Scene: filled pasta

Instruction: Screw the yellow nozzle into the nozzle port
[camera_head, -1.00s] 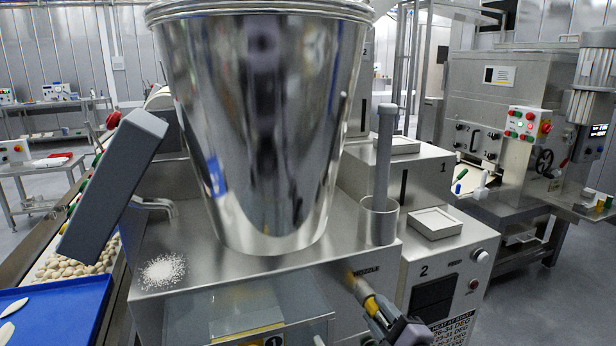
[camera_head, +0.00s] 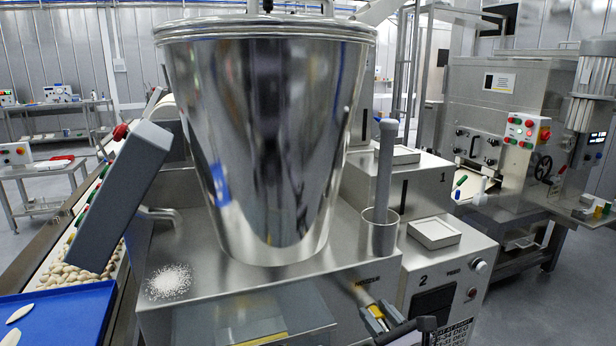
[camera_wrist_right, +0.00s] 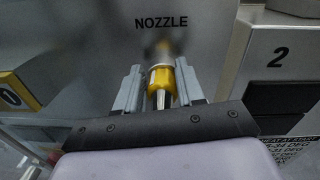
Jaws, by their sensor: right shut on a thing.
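The yellow nozzle (camera_wrist_right: 161,79) is between the two fingers of my right gripper (camera_wrist_right: 158,88) in the right wrist view, with its silver tip toward the camera. In the head view my right gripper (camera_head: 376,318) is low in the picture at the machine's front, with a bit of yellow between its fingers. The gripper is shut on the nozzle. The nozzle port (camera_wrist_right: 160,50) shows as a blurred brownish spot under the word NOZZLE. The nozzle's far end lines up with it; I cannot tell how deep it sits. My left gripper is not in view.
A large steel hopper (camera_head: 265,130) stands on the machine top above the port. A clear guard (camera_head: 285,325) is left of my right gripper, and a control box marked 2 (camera_head: 440,285) is close on its right. A blue tray (camera_head: 65,315) lies at the lower left.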

